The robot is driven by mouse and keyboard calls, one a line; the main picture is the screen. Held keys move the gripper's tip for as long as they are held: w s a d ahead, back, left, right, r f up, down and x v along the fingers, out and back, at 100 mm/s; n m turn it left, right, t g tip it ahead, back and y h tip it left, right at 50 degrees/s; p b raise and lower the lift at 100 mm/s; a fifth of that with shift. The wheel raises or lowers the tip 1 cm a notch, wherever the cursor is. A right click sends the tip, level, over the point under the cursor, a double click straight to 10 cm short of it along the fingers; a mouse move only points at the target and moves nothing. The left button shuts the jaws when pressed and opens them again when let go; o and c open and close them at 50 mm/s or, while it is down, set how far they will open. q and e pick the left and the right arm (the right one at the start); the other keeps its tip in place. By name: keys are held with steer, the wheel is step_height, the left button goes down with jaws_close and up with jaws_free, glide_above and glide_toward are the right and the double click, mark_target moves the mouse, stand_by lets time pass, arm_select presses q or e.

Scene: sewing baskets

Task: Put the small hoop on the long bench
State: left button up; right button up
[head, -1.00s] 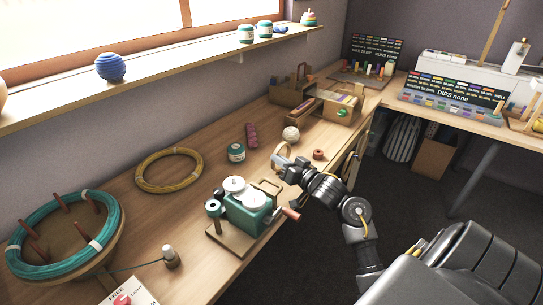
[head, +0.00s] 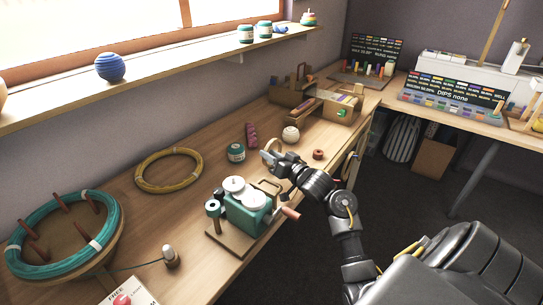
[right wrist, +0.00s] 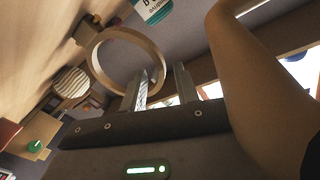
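The small hoop (head: 267,144), a thin pale wooden ring, stands upright at my right gripper (head: 271,157) over the long bench (head: 200,205). In the right wrist view the hoop (right wrist: 97,58) has its lower right rim between the two fingertips of my right gripper (right wrist: 161,78). The fingers are shut on that rim. I cannot tell whether the hoop touches the bench top. My left gripper is not in view.
A green winder (head: 247,212) with a crank stands just in front of the gripper. A yellow coil (head: 145,180) lies further left.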

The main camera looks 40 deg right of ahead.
steer(key=shift+r, duration=0.15)
steer(key=s, duration=0.7)
steer(key=s+d, duration=0.1)
steer(key=s, duration=0.3)
steer(key=shift+p, duration=0.3)
steer(key=shift+s, duration=0.5)
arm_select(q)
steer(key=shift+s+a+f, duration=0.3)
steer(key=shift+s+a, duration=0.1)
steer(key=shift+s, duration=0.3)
